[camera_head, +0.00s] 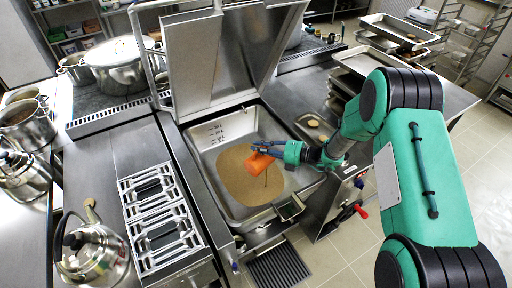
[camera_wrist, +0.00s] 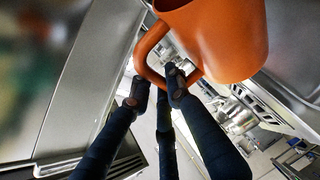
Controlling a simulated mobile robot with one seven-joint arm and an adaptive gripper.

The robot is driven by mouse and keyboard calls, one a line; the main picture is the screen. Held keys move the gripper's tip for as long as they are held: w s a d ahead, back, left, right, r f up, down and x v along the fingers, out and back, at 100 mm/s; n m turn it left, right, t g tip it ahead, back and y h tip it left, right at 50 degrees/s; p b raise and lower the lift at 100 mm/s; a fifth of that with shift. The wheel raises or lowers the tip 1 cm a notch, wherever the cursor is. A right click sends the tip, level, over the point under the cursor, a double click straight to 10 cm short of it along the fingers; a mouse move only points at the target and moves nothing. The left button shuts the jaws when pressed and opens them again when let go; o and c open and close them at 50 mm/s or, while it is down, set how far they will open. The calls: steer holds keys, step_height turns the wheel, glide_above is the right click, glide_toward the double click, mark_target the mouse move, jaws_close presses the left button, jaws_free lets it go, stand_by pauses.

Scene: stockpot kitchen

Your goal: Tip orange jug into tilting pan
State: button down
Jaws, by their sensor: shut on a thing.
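The orange jug (camera_head: 257,163) is over the tilting pan (camera_head: 208,158) in the head view. It looks tilted, and a thin dark streak shows below it, over brown contents that cover part of the pan floor. My gripper (camera_head: 266,149) reaches in from the right and is shut on the jug's handle. In the wrist view, the jug (camera_wrist: 215,38) fills the top, and its looped handle (camera_wrist: 145,50) is between my dark fingers (camera_wrist: 157,88). The inside of the jug is hidden in both views.
The pan's raised lid (camera_head: 235,55) stands behind the pan. A metal rack (camera_head: 160,215) lies on the counter to the left, near a kettle (camera_head: 92,255). Several pots, including a large lidded stockpot (camera_head: 117,65), stand at left. A red-handled lever (camera_head: 350,211) is at right.

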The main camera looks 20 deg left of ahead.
steer(key=shift+w+d+r+m+g+y+p, duration=0.1)
steer(key=shift+w+d+r+m+y+p, duration=0.2)
steer(key=shift+w+p, duration=0.25)
steer(key=shift+w+d+r+m+g+y+p, duration=0.15)
steer(key=shift+w+d+m+p, duration=0.25)
steer(key=shift+w, duration=0.2)
steer(key=shift+w+d+r+m+g+y+p, duration=0.1)
steer(key=shift+w+d+r+m+y+p, duration=0.1)
steer(key=shift+w+d+m+y+p, duration=0.4)
steer(key=shift+w+d+m+p, duration=0.2)
steer(key=shift+w, duration=0.25)
steer(key=shift+w+d+m+y+p, duration=0.1)
steer(key=shift+w+d+m+p, duration=0.1)
steer(key=shift+w+m, duration=0.4)
steer(key=shift+w+d+m+y+p, duration=0.2)
steer(key=shift+w+d+m, duration=0.1)
steer(key=shift+w, duration=0.35)
steer(key=shift+s, duration=0.1)
stand_by(0.5)
